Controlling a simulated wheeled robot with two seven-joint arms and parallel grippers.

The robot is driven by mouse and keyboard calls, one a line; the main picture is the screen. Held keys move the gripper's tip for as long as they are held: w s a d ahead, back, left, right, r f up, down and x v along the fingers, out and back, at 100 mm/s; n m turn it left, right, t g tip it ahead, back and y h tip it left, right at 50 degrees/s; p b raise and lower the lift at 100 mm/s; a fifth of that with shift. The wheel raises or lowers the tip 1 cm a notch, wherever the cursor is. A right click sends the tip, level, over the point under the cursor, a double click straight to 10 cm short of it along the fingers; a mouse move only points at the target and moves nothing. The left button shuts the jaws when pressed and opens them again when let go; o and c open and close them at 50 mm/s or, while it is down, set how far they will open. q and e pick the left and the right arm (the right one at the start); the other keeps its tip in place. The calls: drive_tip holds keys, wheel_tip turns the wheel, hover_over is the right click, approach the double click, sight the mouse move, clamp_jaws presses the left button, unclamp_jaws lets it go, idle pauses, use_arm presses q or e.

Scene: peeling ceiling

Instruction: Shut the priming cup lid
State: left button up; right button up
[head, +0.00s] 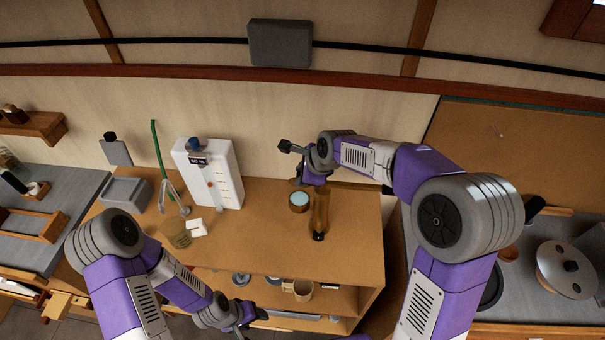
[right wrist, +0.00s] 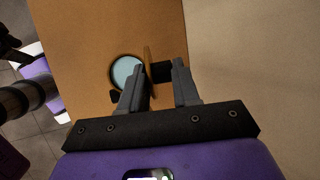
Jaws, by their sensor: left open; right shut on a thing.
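In the right wrist view the cup (right wrist: 126,72) shows open. Its brown lid (right wrist: 149,60) stands up edge-on beside it, with a black knob (right wrist: 162,72) on the side away from the cup. My right gripper (right wrist: 160,70) is shut on the lid's knob; the fingers partly hide the lid. In the head view my right gripper (head: 299,182) is just behind the cup, and the lid is hard to make out. My left gripper (head: 246,321) hangs low before the table, open and empty.
An amber bottle-like thing (head: 319,210) with a black end is right of the cup. A white machine (head: 209,172) with a blue top stands further left, near a green tube (head: 156,160) and a grey tray (head: 127,191).

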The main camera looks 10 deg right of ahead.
drive_tip(key=o, duration=0.9)
drive_tip(key=v, duration=0.7)
drive_tip(key=shift+s+r, duration=0.15)
drive_tip(key=shift+r, duration=0.15)
